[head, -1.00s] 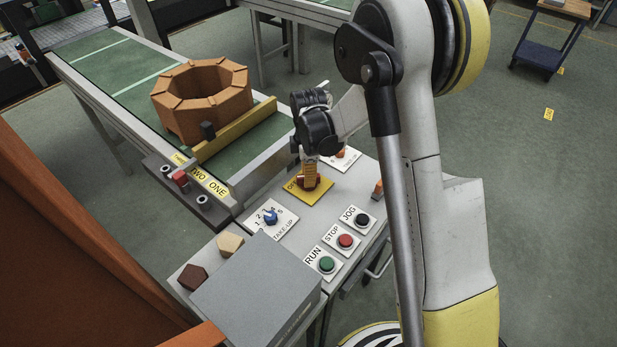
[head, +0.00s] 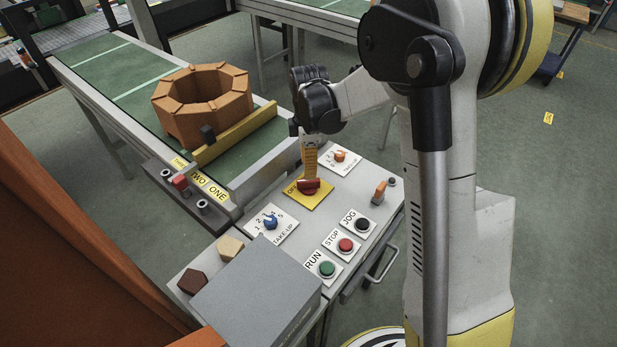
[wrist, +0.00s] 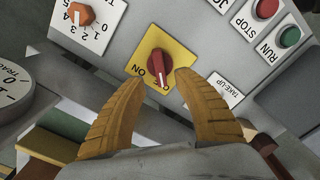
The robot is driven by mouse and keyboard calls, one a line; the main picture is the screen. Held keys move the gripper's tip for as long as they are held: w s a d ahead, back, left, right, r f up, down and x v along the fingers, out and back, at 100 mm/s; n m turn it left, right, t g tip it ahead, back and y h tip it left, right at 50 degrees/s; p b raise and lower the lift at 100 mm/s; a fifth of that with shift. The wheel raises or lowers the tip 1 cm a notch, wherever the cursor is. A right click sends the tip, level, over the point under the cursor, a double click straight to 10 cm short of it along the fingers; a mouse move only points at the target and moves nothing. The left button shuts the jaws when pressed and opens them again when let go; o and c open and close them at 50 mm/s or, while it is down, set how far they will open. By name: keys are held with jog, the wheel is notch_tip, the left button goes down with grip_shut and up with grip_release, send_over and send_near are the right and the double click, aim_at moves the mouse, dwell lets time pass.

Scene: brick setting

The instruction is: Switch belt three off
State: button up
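A red rotary knob (head: 308,184) sits on a yellow square plate (head: 318,197) on the grey control panel. In the wrist view the knob (wrist: 159,68) has a white mark at its lower end, towards partly hidden lettering on the yellow plate (wrist: 181,54); "ON" reads to its left. My gripper (head: 309,173) is over the knob. Its two orange fingers show apart in the wrist view (wrist: 158,83), with the knob between and just beyond the tips. I cannot tell any contact. Labels reading THREE, TWO and ONE (head: 215,190) are on the conveyor's end.
RUN (head: 327,269), STOP (head: 345,245) and JOG (head: 361,224) buttons are nearer. A grey box (head: 257,294) stands at the front. A brown ring (head: 203,130) lies on the green belt (head: 120,75).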

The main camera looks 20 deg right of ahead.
aim_at(309, 181)
notch_tip(309, 181, up, 5)
jog(key=shift+r, duration=0.1)
dwell(0.4)
jog(key=s+r+m+t, duration=0.3)
jog(key=s+r+m, duration=0.5)
jog(key=s+r, duration=0.25)
jog(key=s+m+t, duration=0.4)
jog(key=s+m, duration=0.4)
jog(key=s, duration=0.3)
jog(key=shift+s+f, duration=0.2)
